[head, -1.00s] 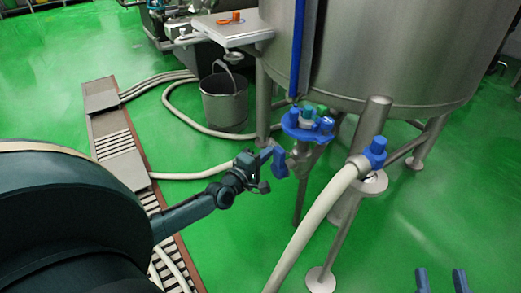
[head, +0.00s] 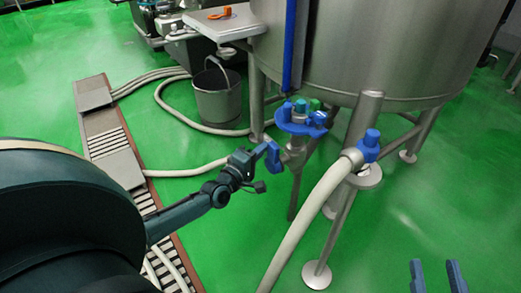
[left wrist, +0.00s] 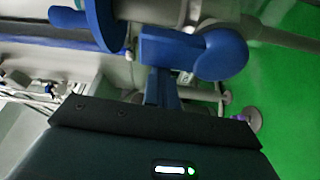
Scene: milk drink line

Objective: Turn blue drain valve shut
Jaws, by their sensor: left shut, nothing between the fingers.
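The blue drain valve handle (head: 274,160) hangs at the metal outlet pipe under the steel tank. It also shows large in the left wrist view as a blue bar with a rounded end (left wrist: 222,54). My left gripper (head: 262,150) is shut and empty, with its blue fingertips at the handle's left side. In the left wrist view its closed fingers (left wrist: 161,88) reach up to the bar. I cannot tell whether they touch it. My right gripper (head: 436,275) shows only its two blue fingers at the bottom edge, spread apart with nothing between them.
A blue ring holder with coloured knobs (head: 302,118) sits above the valve. A second blue valve (head: 369,146) joins a thick cream hose (head: 305,222) at the right. Tank legs stand around. A metal bucket (head: 220,105) and floor drain grating (head: 112,150) lie left.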

